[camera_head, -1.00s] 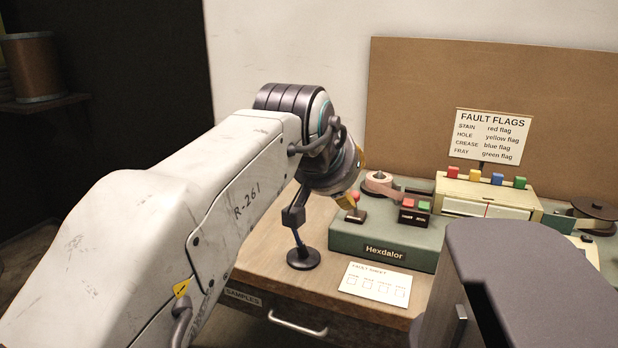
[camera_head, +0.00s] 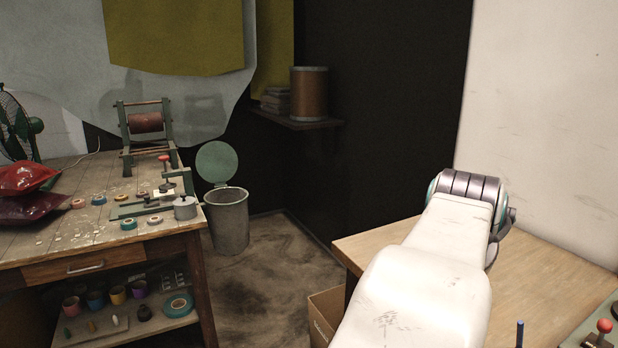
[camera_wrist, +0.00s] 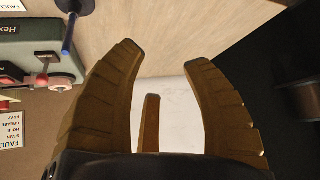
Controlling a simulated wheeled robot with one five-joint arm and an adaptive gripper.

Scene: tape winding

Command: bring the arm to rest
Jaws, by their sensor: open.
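My arm (camera_head: 425,275) is white with a dark ribbed joint and reaches over the left end of a light wooden workbench (camera_head: 385,245). In the head view my gripper is hidden behind the arm. In the wrist view my gripper (camera_wrist: 161,54) shows brown ridged fingers spread wide apart. Nothing is between them. The bench top lies beyond the fingertips, and the fingers touch nothing that I can see.
A blue pen in a dark stand (camera_wrist: 69,35) and the green machine (camera_wrist: 30,50) lie to the left in the wrist view. A cluttered table (camera_head: 110,245) and a grey bin (camera_head: 228,225) stand left in the head view. Bare floor (camera_head: 270,270) lies between.

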